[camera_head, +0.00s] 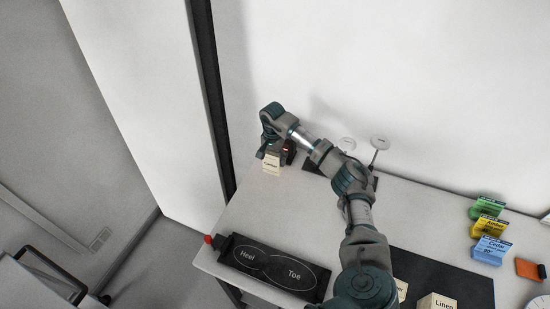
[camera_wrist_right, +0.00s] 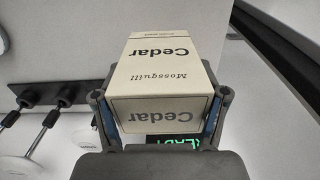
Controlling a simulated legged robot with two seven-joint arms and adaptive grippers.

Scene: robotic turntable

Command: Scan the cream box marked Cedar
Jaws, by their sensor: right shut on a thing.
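The cream box (camera_head: 271,164) is at the far left end of the table, held in my right gripper (camera_head: 268,152). In the right wrist view the cream box (camera_wrist_right: 160,75) shows "Cedar" on two faces and "Mossquill" on one. The fingers of my right gripper (camera_wrist_right: 160,115) are shut on its two sides. A dark device with red lights (camera_head: 289,150), which looks like the scanner, stands just right of the box. A lit green display (camera_wrist_right: 180,143) shows partly behind the gripper in the wrist view. My left gripper is not in view.
A black Heel/Toe pad (camera_head: 262,268) lies at the front left. A cream Linen box (camera_head: 437,301) and another cream box (camera_head: 401,289) are by a dark mat (camera_head: 460,285). White discs on stalks (camera_head: 380,143) stand behind my arm.

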